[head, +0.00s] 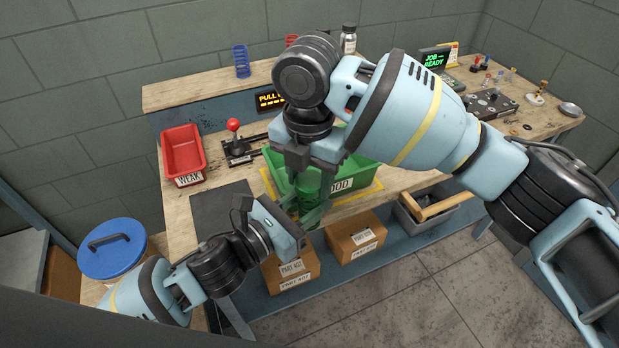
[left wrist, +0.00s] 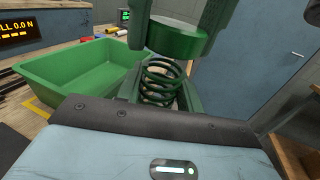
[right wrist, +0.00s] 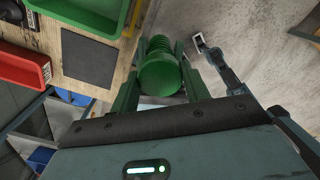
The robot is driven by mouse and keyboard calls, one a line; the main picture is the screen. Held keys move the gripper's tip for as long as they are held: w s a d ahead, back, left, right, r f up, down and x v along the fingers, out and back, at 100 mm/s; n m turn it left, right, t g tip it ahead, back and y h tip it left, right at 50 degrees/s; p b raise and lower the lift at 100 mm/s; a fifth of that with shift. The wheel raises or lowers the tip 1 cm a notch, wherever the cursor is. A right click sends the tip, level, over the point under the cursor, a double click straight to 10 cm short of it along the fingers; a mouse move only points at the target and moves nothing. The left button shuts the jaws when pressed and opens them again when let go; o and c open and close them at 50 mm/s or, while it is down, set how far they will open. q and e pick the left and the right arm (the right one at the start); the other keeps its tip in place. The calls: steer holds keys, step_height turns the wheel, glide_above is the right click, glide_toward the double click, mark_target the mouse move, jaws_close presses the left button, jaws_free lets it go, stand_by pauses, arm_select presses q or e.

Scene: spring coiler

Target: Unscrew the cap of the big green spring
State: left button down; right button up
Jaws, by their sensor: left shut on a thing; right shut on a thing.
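The big green spring shows its dark coils (left wrist: 162,82) in the left wrist view, upright between the fingers of my left gripper (left wrist: 160,95), which is shut on it. Its green cap (left wrist: 178,42) is just above the coils, between the fingers of my right gripper (right wrist: 161,82), shut on it from above. The cap's round top (right wrist: 160,76) also faces the right wrist view. Whether the cap touches the spring is not clear. In the head view both grippers meet at the spring (head: 308,184), in front of the green bin.
The green bin (head: 349,172) stands on the workbench (head: 180,222) close behind the spring. A red bin (head: 183,152) marked WEAK and a red-knobbed lever (head: 234,126) are to the left. A dark mat (head: 217,207) lies near the left arm. Cardboard boxes (head: 355,238) sit below the bench.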

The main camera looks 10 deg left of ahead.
mark_target(314, 180)
steer(key=shift+r, duration=0.45)
